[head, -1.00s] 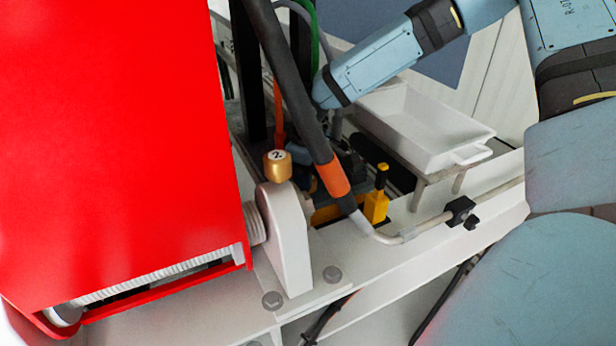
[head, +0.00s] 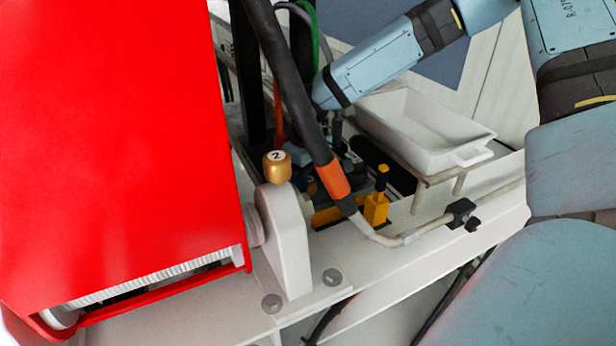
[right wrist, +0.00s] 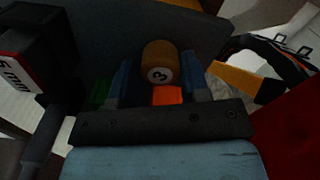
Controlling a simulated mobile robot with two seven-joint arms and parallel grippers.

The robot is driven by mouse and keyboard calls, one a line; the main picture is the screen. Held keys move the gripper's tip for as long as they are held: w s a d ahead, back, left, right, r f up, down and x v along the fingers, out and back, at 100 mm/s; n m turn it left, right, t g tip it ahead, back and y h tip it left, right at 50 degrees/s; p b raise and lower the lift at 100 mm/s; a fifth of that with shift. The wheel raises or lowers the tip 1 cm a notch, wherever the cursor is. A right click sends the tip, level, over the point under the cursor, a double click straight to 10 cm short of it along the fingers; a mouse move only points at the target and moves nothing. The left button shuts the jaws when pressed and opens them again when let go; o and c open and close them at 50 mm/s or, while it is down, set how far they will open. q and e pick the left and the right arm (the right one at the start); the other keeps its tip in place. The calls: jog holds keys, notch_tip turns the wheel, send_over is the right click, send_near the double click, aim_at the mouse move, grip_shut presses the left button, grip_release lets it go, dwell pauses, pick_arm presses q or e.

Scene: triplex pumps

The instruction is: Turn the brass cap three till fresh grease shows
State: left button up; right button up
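Brass cap three (right wrist: 160,62), a rounded brass knob with a "3" on its face, shows in the right wrist view. My right gripper (right wrist: 157,72) has one blue finger on each side of it. A gap shows at the left finger; contact at the right one cannot be told. No grease can be made out in the dark picture. In the head view, cap three and most of my right gripper are hidden behind the black hose. My left gripper is not in view.
A big red guard (head: 120,130) fills the left. The black hose with an orange collar (head: 333,180) slants across the middle. A yellow block with a black top (head: 376,207) stands beside it. A white tray (head: 470,153) rests on a stand behind, with a pipe in front.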

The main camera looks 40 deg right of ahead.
jog(key=o, duration=0.3)
notch_tip(320, 180, up, 14)
jog(key=shift+p, duration=0.4)
